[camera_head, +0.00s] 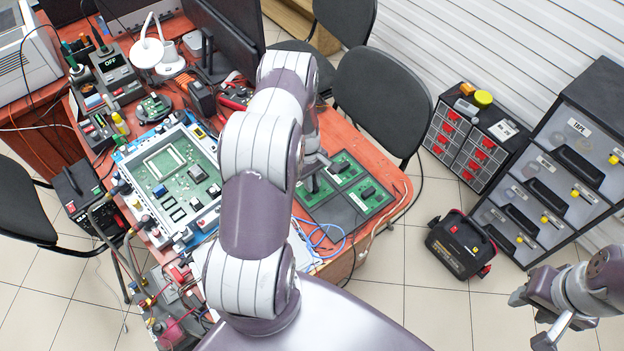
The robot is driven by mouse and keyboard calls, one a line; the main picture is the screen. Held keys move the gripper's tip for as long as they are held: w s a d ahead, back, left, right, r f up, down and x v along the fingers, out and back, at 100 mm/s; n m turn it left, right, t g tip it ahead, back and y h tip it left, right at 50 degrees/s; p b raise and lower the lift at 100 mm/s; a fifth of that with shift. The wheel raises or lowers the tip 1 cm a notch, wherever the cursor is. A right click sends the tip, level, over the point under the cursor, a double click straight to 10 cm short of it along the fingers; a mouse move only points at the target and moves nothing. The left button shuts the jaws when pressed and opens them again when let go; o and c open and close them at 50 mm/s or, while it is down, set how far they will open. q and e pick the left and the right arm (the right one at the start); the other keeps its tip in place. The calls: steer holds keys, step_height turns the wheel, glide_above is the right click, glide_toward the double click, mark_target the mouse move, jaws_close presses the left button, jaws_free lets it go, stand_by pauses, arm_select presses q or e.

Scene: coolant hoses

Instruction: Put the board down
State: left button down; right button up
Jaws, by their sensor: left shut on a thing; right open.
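Several green circuit boards lie on or just over a dark mat (338,216) at the right end of the red table. One board (323,192) is at the left, right under my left gripper (314,180). The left gripper is shut on this board; my arm hides part of the grip, and I cannot tell whether the board touches the mat. Another board (340,163) is at the back, and a third board (370,194) is at the right. My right gripper (536,318) is open and empty over the floor at the lower right.
A large green board in a white frame (172,175) occupies the table's middle. Blue cables (322,240) lie at the mat's front edge. Tools and devices crowd the left side. A black chair (380,98) stands behind the table. A drawer cabinet (560,165) and a toolbox (458,245) stand right.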

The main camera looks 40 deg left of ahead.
arm_select(q)
steer(key=c, duration=1.5)
jaws_free()
steer(key=shift+f, duration=0.15)
steer(key=o, duration=0.4)
steer(key=shift+o, duration=0.2)
